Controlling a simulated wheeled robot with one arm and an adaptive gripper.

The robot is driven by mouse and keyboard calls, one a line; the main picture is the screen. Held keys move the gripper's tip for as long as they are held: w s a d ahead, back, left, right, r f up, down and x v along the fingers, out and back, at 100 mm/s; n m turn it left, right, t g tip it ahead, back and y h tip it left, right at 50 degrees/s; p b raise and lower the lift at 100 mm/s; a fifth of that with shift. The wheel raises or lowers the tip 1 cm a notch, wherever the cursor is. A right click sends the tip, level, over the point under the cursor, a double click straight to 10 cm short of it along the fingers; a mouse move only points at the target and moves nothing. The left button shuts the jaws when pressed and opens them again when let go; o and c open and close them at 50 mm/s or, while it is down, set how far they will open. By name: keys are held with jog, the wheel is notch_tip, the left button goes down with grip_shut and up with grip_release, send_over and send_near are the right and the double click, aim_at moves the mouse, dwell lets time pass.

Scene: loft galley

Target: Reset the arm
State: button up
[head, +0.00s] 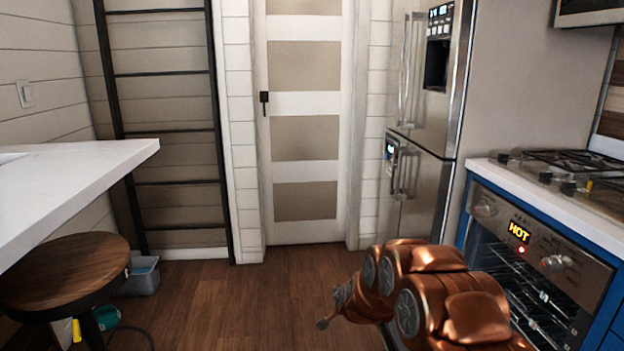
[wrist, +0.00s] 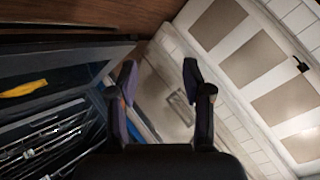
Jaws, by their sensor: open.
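My gripper (wrist: 158,82) is open and empty in the wrist view, its two dark fingers apart with nothing between them. In the head view my copper-coloured arm is folded low at the lower right, in front of the oven (head: 545,290). The far end of the arm points left over the wood floor, and its finger state is too small to tell there.
A white counter (head: 75,180) and a round wooden stool (head: 65,270) stand at the left, with a grey bin (head: 140,278) behind. A black ladder (head: 165,130) leans at the back. The fridge (head: 425,110) stands at the right. The middle floor (head: 250,305) is clear.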

jog(key=s+r+n+g+y+p, duration=0.1)
jog(key=s+r+n+g+p, duration=0.35)
jog(key=s+r, duration=0.75)
jog(key=s+d+r+n+g+p, duration=0.1)
jog(key=s+r+p, duration=0.4)
jog(key=s, duration=0.9)
jog(key=s+d+r+n+g+h+p, duration=0.1)
jog(key=s+d+r+g+p, duration=0.3)
jog(key=s+r, duration=0.7)
jog(key=s+d+r+n+g+p, duration=0.2)
jog(key=s+r+p, duration=0.6)
jog(key=s, duration=1.1)
jog(key=shift+d+r+n+g, duration=0.35)
jog(key=shift+d+n, duration=0.1)
jog(key=shift+d, duration=0.5)
jog(key=shift+c, duration=0.2)
